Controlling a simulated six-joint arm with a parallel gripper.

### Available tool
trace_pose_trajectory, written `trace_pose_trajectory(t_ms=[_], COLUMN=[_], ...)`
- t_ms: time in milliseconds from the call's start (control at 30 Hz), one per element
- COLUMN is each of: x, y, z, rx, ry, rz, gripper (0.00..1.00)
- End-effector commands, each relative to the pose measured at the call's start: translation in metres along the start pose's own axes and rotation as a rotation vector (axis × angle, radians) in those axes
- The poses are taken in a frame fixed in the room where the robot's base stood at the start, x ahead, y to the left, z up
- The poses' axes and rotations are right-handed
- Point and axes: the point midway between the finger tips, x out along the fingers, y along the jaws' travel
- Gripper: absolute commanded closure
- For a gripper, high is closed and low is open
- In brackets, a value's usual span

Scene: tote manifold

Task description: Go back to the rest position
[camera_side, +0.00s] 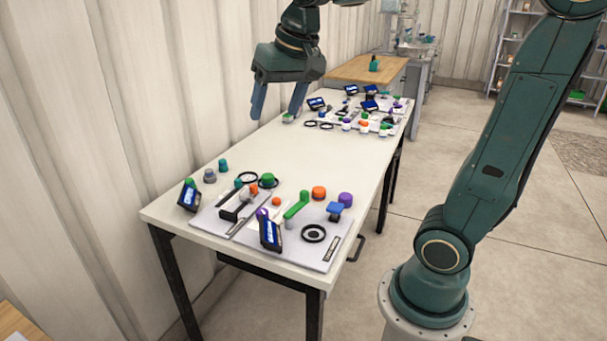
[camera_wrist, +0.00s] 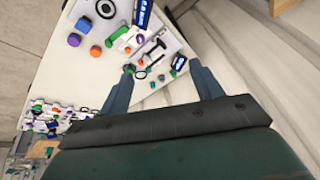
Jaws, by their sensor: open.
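My gripper (camera_side: 280,102) is open and empty in the side view, raised above the far left part of the white table (camera_side: 290,160). Its two blue fingers point down and stand apart. A small grey-green piece (camera_side: 288,118) shows by the right fingertip; I cannot tell if the two touch.
A near board (camera_side: 310,255) holds valves, coloured caps and dark-blue displays. A second group of boards (camera_side: 365,115) with similar parts is at the table's far end. The table's middle is clear. A corrugated wall (camera_side: 130,100) runs close along the left.

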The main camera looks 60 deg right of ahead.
Motion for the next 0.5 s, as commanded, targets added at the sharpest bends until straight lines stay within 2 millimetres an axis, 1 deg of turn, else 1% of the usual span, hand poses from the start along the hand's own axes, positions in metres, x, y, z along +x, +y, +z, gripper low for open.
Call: trace_pose_trajectory(t_ms=[33, 233, 500], x=[-0.003, -0.006, 0.003], y=[0.000, 0.005, 0.018], z=[0.014, 0.063, 0.126], rx=[-0.036, -0.175, -0.357], ry=[0.009, 0.042, 0.087], rz=[-0.008, -0.035, -0.068], gripper=[0.35, 0.35, 0.35])
